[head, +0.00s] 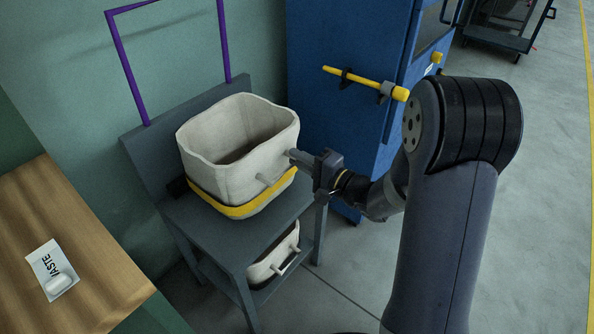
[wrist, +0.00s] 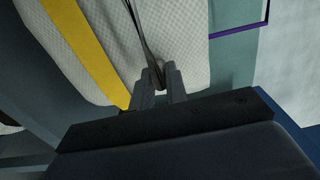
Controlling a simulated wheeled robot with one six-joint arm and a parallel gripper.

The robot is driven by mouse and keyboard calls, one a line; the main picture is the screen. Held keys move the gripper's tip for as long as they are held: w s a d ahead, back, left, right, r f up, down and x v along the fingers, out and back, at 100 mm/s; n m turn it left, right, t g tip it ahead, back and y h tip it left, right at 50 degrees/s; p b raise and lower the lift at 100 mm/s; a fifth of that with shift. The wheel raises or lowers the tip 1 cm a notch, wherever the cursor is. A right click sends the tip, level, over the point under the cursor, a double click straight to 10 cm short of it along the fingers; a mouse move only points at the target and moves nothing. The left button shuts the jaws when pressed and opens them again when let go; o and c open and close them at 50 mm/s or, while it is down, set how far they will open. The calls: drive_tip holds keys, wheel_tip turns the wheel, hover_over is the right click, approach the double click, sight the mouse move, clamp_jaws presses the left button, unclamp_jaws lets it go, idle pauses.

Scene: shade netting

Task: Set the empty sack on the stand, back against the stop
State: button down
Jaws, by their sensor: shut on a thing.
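The empty sack (head: 222,160) is off-white and woven, with an open top and a yellow band near its base. It is upright over the top of the grey stand (head: 217,238); I cannot tell whether its base touches. The stand's upright back panel (head: 148,150) is behind it, and a small dark piece (head: 178,188) shows at its left; the contact there is hidden. My gripper (head: 293,155) is at the sack's right side. In the wrist view, its fingers (wrist: 161,84) are shut on a strap-like handle (wrist: 146,42) against the woven wall (wrist: 100,45).
A similar sack (head: 268,264) sits on the stand's lower shelf. A purple frame (head: 119,62) rises behind the stand. A blue cabinet (head: 345,45) with a yellow bar (head: 352,80) is behind right. A wooden table (head: 75,270) with a labelled card is at left. Open floor lies at right.

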wheel_tip(320, 180, down, 3)
drive_tip(key=shift+b, duration=0.35)
drive_tip(key=c, duration=1.4)
unclamp_jaws()
drive_tip(key=v, duration=1.2)
drive_tip(key=shift+p, duration=0.4)
approach(286, 162)
drive_tip(key=x, duration=0.5)
drive_tip(key=shift+w+a+b, duration=0.25)
drive_tip(key=shift+w+b, duration=0.1)
drive_tip(key=shift+b, duration=0.05)
drive_tip(key=shift+s, duration=0.1)
